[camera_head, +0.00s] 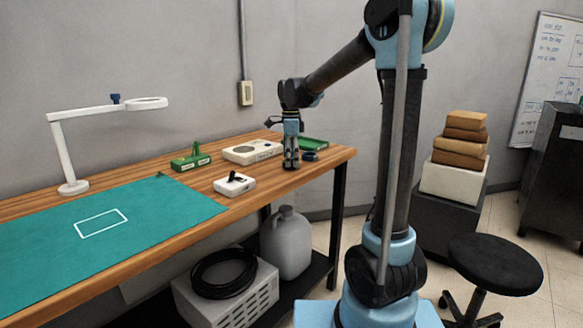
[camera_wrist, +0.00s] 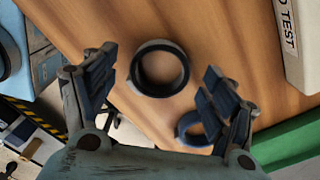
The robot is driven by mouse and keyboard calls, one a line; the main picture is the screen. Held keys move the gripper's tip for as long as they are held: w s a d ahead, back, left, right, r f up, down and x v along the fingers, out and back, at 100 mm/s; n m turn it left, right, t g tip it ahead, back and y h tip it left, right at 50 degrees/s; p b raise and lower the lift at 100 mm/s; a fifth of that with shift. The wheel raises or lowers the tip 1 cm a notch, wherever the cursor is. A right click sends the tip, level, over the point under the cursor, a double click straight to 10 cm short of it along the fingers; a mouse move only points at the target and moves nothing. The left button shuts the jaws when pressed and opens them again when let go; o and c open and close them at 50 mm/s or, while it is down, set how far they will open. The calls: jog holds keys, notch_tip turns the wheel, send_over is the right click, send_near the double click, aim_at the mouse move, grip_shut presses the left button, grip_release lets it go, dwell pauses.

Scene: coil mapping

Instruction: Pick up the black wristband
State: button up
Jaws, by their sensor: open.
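A black ring-shaped band (camera_wrist: 135,74), which looks like the black wristband, lies flat on the wooden table in the wrist view. It sits ahead of and between my open fingers, apart from both. A second, dark blue ring (camera_wrist: 184,130) lies partly hidden behind the right finger. My gripper (camera_wrist: 158,85) is open and empty. In the head view my gripper (camera_head: 291,166) points down low over the right end of the table. A dark ring (camera_head: 310,155) shows just right of it; which of the two it is, I cannot tell.
A cream device (camera_head: 252,151) and a green tray (camera_head: 315,142) stand close to my gripper. A white switch box (camera_head: 234,184), a green holder (camera_head: 191,161), a teal mat (camera_head: 150,208) and a white lamp (camera_head: 66,160) are further left. The table's edge is near.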

jog(key=shift+f, duration=0.25)
jog(key=shift+c, duration=0.6)
jog(key=c, duration=0.8)
jog(key=shift+c, duration=0.2)
